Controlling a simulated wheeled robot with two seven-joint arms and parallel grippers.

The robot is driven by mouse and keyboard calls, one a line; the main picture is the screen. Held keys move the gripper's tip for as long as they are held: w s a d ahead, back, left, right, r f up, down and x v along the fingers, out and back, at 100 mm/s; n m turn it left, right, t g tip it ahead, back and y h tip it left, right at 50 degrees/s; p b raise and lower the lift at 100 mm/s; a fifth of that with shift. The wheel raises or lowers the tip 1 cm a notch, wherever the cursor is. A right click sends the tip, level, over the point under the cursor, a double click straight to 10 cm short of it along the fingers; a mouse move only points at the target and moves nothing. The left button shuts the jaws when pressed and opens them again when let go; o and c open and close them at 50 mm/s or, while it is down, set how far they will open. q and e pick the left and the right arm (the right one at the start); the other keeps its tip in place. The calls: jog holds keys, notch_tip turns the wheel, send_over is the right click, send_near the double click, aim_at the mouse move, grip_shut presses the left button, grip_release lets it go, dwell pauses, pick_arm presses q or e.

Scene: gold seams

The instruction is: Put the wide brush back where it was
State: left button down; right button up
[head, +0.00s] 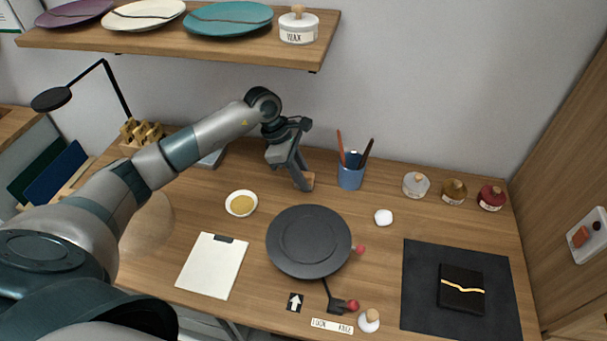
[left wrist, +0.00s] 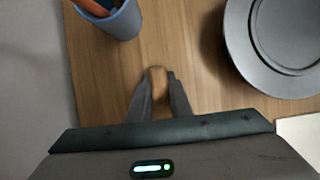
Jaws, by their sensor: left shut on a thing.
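My left gripper (head: 306,184) is over the back of the desk, left of the blue cup, pointing down. My right gripper is not in view.
A dark round turntable (head: 308,241) stands in front of the gripper, with a bowl of gold powder (head: 241,203) to its left. A clipboard (head: 212,266), small jars (head: 416,185) and a black mat (head: 416,300) lie around. A shelf (head: 180,38) hangs above.

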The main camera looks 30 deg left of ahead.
pick_arm(q)
jog(key=shift+f, duration=0.2)
jog(key=shift+f, duration=0.15)
jog(key=c, duration=1.6)
grip_release()
jog(key=shift+r, duration=0.25)
